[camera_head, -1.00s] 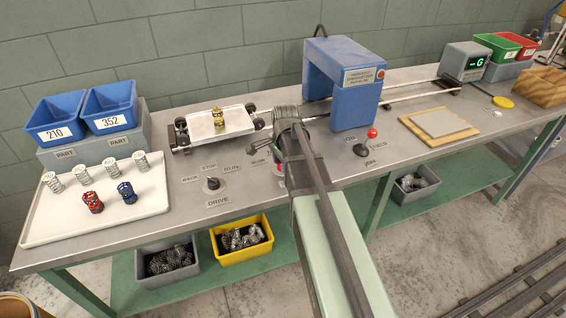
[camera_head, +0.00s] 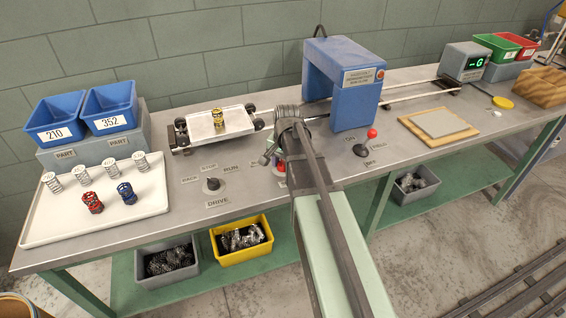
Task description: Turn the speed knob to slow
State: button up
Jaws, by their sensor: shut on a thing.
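My arm reaches in from the bottom centre. My gripper (camera_head: 267,158) is low over the bench top, left of the arm's wrist, and its jaws point down and to the left. It is shut on what appears to be the speed knob, which the jaws and arm hide. Small labels around that spot are partly covered, so the knob's pointing direction cannot be read. A bit of red and a pale label show just beside the arm. The drive knob (camera_head: 212,184), dark with its own labels, stands apart to the left.
A wheeled carriage (camera_head: 183,137) carries a yellow spring (camera_head: 218,117) behind my gripper. A white tray (camera_head: 60,222) with springs lies at the left. The bench front between tray and arm is mostly clear.

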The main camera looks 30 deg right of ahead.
jog(key=n, duration=0.5)
jog(key=shift+n, duration=0.3)
jog(key=n, duration=0.5)
jog(key=shift+n+g, duration=0.3)
jog(key=o, duration=0.9)
jog(key=shift+o, duration=0.2)
notch_tip(320, 180, up, 11)
jog(key=p, duration=1)
jog(key=shift+d+p, duration=0.4)
jog(key=shift+w+f, duration=0.1)
